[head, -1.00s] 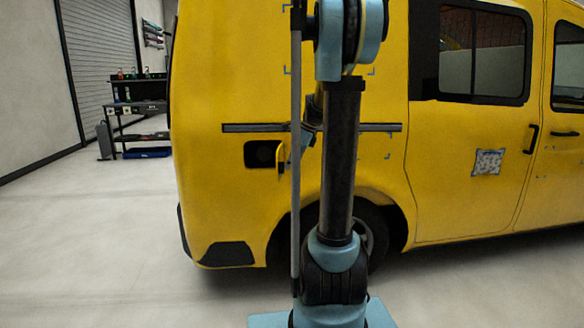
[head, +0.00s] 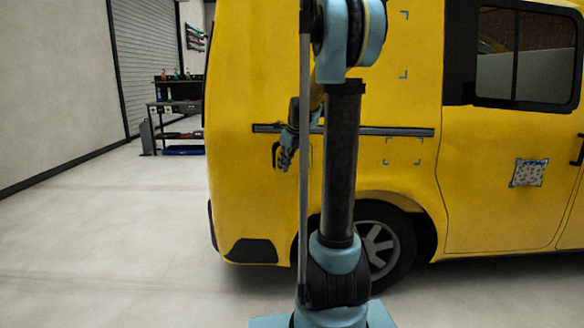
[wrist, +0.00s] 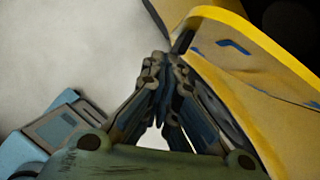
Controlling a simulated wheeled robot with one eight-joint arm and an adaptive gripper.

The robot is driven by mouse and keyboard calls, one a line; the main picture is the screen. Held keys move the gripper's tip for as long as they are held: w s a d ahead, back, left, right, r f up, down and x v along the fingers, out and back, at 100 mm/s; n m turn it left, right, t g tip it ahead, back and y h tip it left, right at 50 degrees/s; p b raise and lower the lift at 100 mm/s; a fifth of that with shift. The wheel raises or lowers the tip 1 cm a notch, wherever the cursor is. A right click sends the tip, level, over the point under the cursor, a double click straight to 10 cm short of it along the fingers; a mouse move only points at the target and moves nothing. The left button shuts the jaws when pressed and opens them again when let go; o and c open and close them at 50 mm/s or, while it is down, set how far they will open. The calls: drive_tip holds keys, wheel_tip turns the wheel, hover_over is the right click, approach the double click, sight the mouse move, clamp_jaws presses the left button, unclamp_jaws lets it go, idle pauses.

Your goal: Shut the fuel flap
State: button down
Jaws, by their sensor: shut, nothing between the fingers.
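The fuel opening's left edge (head: 276,154) shows as a dark outline on the yellow van's side, below the grey rail, in the head view. My gripper (head: 286,160) covers most of the opening and the flap, so I cannot tell how far the flap stands open. In the wrist view my gripper (wrist: 160,62) is shut and empty. Its fingertips are close beside a yellow panel with a bright curved rim (wrist: 255,38). I cannot tell whether this panel is the flap or van body, or whether the fingers touch it.
The yellow van (head: 240,190) fills the middle and right, with a grey rail (head: 390,131) along its side and a rear wheel (head: 378,245) below. A shelf unit (head: 178,108) stands at the back left. The floor (head: 110,240) at left is clear.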

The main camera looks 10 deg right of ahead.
drive_tip(key=w+a, duration=0.3)
drive_tip(key=w, duration=0.5)
drive_tip(key=shift+w+a, duration=0.15)
drive_tip(key=shift+a, duration=0.05)
idle(0.4)
drive_tip(key=v, duration=1.1)
drive_tip(key=shift+d+r, duration=0.2)
drive_tip(key=shift+r, duration=0.2)
drive_tip(key=x, duration=1.1)
drive_tip(key=shift+a+f, duration=0.2)
drive_tip(key=shift+f, duration=0.2)
